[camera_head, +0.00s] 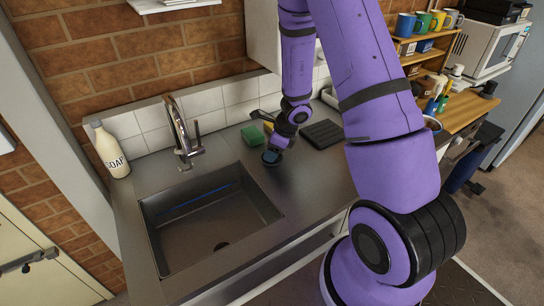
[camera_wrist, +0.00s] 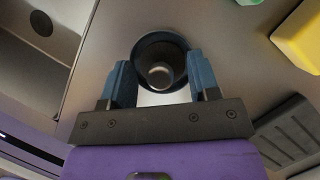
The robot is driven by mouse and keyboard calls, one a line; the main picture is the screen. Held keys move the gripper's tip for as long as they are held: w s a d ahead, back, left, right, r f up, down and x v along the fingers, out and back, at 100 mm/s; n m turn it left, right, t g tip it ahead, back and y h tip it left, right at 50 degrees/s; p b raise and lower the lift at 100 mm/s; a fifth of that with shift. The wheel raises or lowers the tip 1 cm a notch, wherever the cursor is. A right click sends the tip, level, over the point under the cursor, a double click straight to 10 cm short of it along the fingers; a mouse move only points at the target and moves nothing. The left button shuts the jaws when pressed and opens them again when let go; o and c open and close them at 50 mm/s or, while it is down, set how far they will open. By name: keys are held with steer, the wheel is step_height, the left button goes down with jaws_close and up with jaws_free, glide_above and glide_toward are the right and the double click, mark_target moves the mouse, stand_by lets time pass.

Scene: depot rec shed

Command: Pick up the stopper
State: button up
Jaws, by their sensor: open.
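A round dark thing with a raised rim and a pale, shiny knob-like middle, which I take to be the stopper (camera_wrist: 160,73), stands on the grey counter in the wrist view. My gripper (camera_wrist: 160,82) has its two blue fingers apart, one on each side of the stopper's near part. Whether either finger touches it cannot be told. In the head view my gripper (camera_head: 272,156) is low over the counter, right of the sink, and largely hides the stopper.
The sink (camera_head: 210,215) with a dark drain is at the left. A green sponge (camera_head: 251,136) and a yellow block (camera_wrist: 302,38) are close by. A dark ribbed rack (camera_head: 322,134) lies to the right. A soap bottle (camera_head: 110,152) stands beside the tap (camera_head: 182,135).

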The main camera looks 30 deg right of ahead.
steer(key=shift+w+f, duration=0.1)
steer(key=shift+f, duration=0.1)
steer(key=c, duration=1)
steer(key=shift+r, duration=0.1)
